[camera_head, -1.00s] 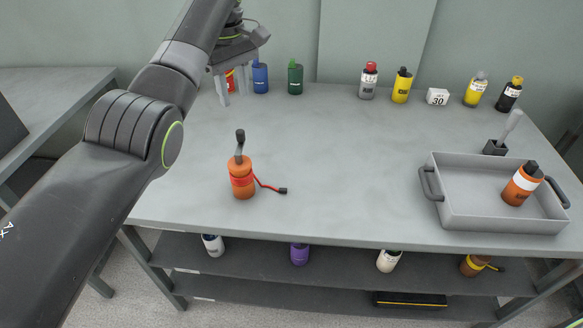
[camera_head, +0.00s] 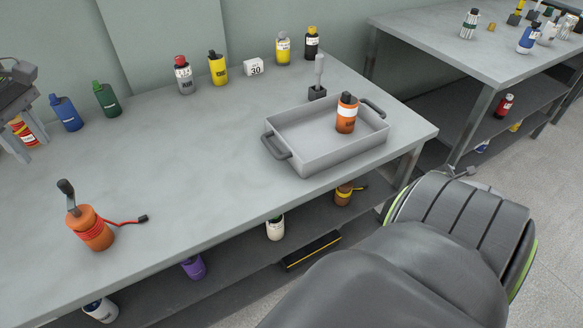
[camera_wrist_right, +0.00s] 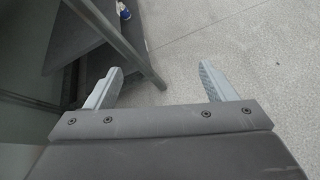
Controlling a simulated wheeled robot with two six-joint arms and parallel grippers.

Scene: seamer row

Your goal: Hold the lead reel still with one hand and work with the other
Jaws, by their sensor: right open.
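The lead reel (camera_head: 90,228) is an orange, bottle-like body with a dark crank on top and red lead wound round it. It stands upright on the grey table, front left in the head view. Its loose red lead ends in a black plug (camera_head: 143,218) to the right. My left gripper (camera_head: 22,138) is at the left edge, partly cut off, behind and apart from the reel. Its fingers look spread, with a red can (camera_head: 26,131) showing between or behind them. My right gripper (camera_wrist_right: 158,85) is open and empty above the floor in the right wrist view.
A grey tray (camera_head: 285,128) holds an orange bottle (camera_head: 346,113). Several bottles and a white "30" block (camera_head: 253,67) line the back. A dark holder (camera_head: 317,93) stands behind the tray. The table middle is clear. A shelf lies below; another bench (camera_head: 450,45) stands right.

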